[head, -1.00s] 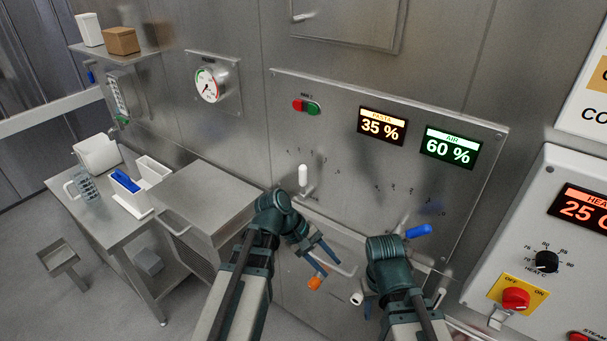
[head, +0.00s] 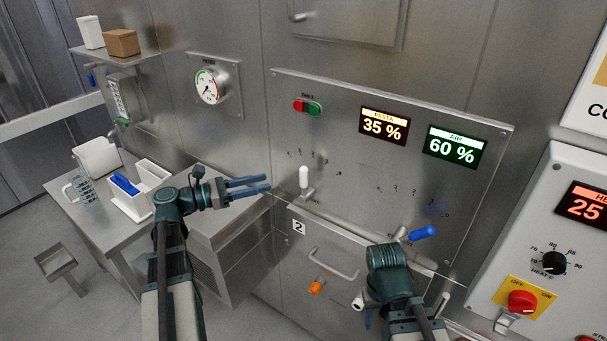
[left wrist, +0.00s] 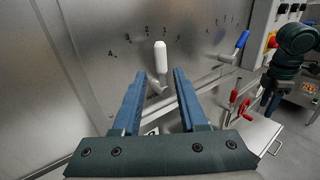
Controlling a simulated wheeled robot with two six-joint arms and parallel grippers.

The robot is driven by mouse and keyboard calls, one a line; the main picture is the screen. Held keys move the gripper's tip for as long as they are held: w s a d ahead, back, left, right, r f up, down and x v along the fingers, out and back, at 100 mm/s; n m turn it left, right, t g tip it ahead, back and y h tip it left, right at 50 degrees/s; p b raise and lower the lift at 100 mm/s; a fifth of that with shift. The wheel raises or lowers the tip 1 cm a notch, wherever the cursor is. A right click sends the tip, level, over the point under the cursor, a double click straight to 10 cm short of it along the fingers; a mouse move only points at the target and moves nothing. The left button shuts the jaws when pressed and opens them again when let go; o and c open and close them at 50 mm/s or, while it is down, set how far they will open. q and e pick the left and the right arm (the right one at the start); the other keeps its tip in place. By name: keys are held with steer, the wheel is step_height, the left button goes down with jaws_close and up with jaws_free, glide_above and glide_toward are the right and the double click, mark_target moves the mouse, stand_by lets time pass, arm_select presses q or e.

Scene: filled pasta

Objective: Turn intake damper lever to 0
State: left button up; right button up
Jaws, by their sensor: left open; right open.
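Two levers stand on the steel wall panel (head: 300,95): a white-handled lever (head: 304,177) at the left and a blue-handled lever (head: 422,233) at the right. I cannot read which is the intake damper. The white handle points up among scale marks, and the blue one points right. My left gripper (head: 268,183) is open and empty, left of the white lever, fingers pointing right. In the left wrist view the white handle (left wrist: 161,58) appears just beyond and between the fingertips, the blue handle (left wrist: 242,39) further right. My right gripper (left wrist: 268,100) is open, low near the panel's bottom right.
Displays read 35 % (head: 384,125) and 60 % (head: 454,147). A hatch with a bar handle (head: 333,264) and an orange knob (head: 316,287) lies below the panel. A steel table (head: 120,215) holds a jug (head: 82,188) and white bins. A control box (head: 530,230) stands right.

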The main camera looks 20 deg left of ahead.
mark_target(304, 174)
arm_select(q)
steer(key=x, duration=1.2)
steer(key=shift+w+d, duration=0.2)
steer(key=shift+d, duration=0.1)
jaws_close()
stand_by(0.9)
